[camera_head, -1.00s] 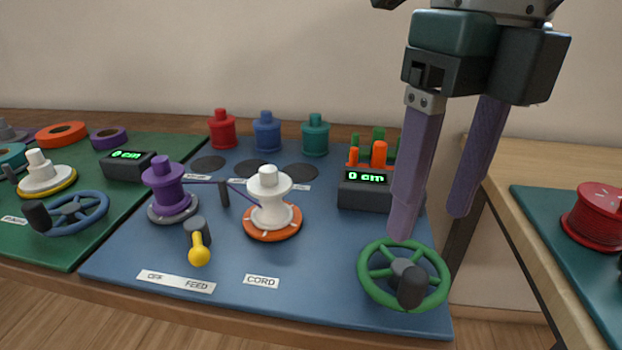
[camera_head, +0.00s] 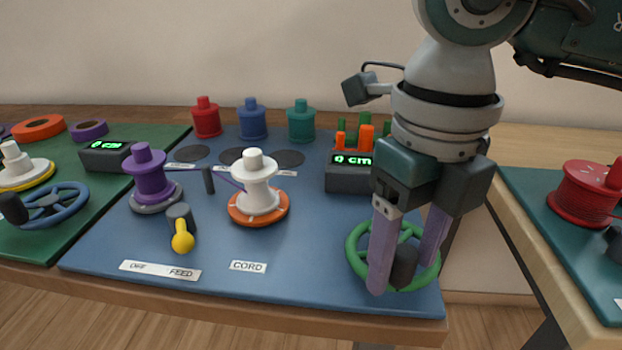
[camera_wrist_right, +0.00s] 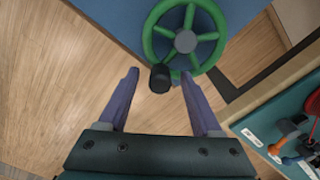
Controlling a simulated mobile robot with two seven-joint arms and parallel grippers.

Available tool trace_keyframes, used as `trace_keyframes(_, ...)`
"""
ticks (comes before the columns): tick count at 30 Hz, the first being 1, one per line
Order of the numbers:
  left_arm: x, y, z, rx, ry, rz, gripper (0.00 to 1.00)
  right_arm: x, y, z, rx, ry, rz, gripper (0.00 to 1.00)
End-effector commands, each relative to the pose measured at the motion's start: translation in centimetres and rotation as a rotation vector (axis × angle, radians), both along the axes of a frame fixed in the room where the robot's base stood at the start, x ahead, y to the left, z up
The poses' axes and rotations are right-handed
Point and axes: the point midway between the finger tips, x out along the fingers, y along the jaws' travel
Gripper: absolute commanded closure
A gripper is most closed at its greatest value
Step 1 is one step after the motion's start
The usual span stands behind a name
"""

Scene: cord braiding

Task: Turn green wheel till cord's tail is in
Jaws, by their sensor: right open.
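The green wheel (camera_head: 352,250) stands at the front right of the blue board, with a dark crank knob (camera_head: 404,265) on its near side. My right gripper (camera_head: 402,278) is open, its purple fingers reaching down on either side of the knob. The right wrist view shows the green wheel (camera_wrist_right: 151,30) and the knob (camera_wrist_right: 160,78) just ahead of the fingertips, between their lines. A purple cord (camera_head: 228,182) runs from the purple spool (camera_head: 150,180) past a dark post to the white spool (camera_head: 257,190) on an orange disc. The counter (camera_head: 350,178) reads 0 cm. My left gripper is out of view.
A yellow-knobbed feed lever (camera_head: 183,242) stands before the purple spool. Red, blue and teal spools (camera_head: 252,122) stand at the back. A green board with a blue wheel (camera_head: 50,208) is on the left. A table with a red spool (camera_head: 585,190) is on the right.

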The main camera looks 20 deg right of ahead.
Motion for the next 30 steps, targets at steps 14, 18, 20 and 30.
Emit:
trace_keyframes(14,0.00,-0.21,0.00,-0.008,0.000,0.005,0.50,0.01,0.03,0.05,0.001,0.000,0.000,0.78)
trace_keyframes(18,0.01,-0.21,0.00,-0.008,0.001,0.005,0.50,0.01,0.03,0.05,0.001,0.000,0.000,0.94)
trace_keyframes(20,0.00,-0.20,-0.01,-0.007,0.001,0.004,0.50,0.01,0.03,0.05,0.001,0.000,0.000,1.00)
trace_keyframes(30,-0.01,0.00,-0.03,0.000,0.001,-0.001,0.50,0.01,0.03,0.06,0.001,-0.001,0.000,0.86)
